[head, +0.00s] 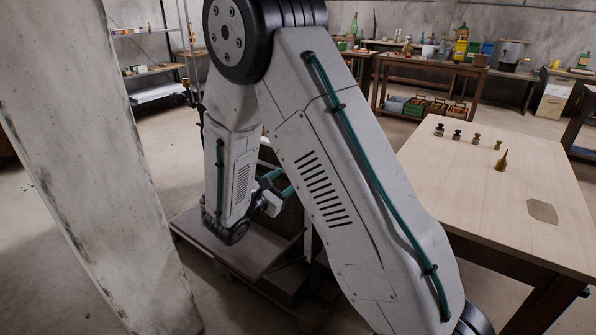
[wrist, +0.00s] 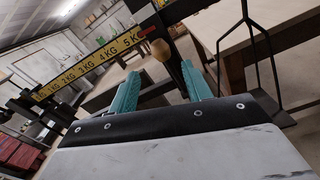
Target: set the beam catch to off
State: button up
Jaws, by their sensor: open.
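In the wrist view, the yellow scale beam (wrist: 90,66), marked in KG, runs from lower left to upper right. Near its high-number end are a red piece (wrist: 148,31) and a rounded tan knob (wrist: 160,48) beside dark metal. I cannot tell for sure which part is the beam catch or how it is set. My gripper (wrist: 160,70) is open, with its two teal fingers apart and the knob showing beyond the gap between them. I cannot tell whether it touches anything. In the head view my gripper (head: 277,183) is partly hidden behind my arm.
A black hanger frame (wrist: 264,70) stands close on the right in the wrist view. In the head view, a platform (head: 235,250) lies below my gripper. A wooden table (head: 490,190) with several small weights is at right; a concrete pillar (head: 80,150) stands at left.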

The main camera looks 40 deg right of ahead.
jog(key=x, duration=0.7)
grip_shut()
